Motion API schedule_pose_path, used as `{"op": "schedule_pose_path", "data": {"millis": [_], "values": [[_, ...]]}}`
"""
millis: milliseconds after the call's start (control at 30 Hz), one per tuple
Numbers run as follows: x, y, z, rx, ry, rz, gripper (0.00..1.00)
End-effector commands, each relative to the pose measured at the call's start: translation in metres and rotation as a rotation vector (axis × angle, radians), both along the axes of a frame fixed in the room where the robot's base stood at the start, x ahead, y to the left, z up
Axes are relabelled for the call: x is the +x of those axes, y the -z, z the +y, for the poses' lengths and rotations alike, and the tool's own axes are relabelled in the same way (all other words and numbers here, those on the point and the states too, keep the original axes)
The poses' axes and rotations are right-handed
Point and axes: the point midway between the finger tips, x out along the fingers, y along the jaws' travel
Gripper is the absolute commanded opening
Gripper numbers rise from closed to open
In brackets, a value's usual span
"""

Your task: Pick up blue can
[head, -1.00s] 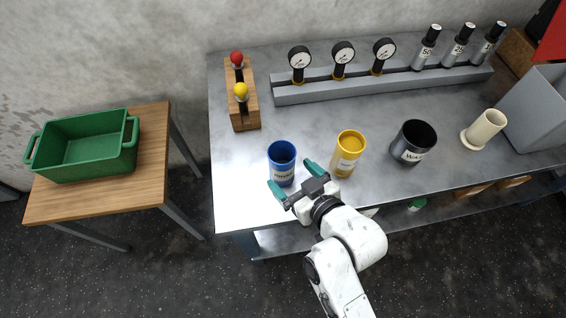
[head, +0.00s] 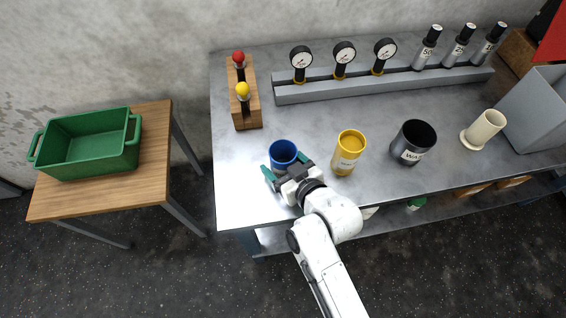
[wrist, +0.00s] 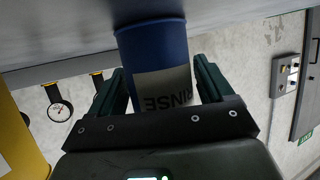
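The blue can (head: 283,153) stands upright near the left front of the metal bench, open at the top. In the wrist view the blue can (wrist: 156,62) shows a pale label reading "RINSE". My gripper (head: 285,168) is at its near side, with its green fingers spread. In the wrist view my gripper (wrist: 160,85) has one finger on each side of the can. A gap shows at the left finger; the right finger is close to the can, and I cannot tell if it touches. The can's lower front is hidden by my gripper in the head view.
A yellow can (head: 348,152) stands just right of my gripper, and a black can (head: 412,143) farther right. A wooden block with red and yellow knobs (head: 247,110) is behind left. A green crate (head: 88,158) sits on a separate wooden table (head: 155,150).

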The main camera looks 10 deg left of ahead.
Motion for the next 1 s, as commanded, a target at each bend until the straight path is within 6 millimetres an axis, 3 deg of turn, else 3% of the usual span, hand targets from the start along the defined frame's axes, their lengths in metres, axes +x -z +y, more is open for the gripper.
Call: {"op": "schedule_pose_path", "data": {"millis": [567, 1000], "values": [[-0.0002, 0.0000, -0.0003, 0.000, 0.000, 0.000, 0.25], [0.0004, -0.0046, 0.0000, 0.002, 0.000, -0.002, 0.25]]}}
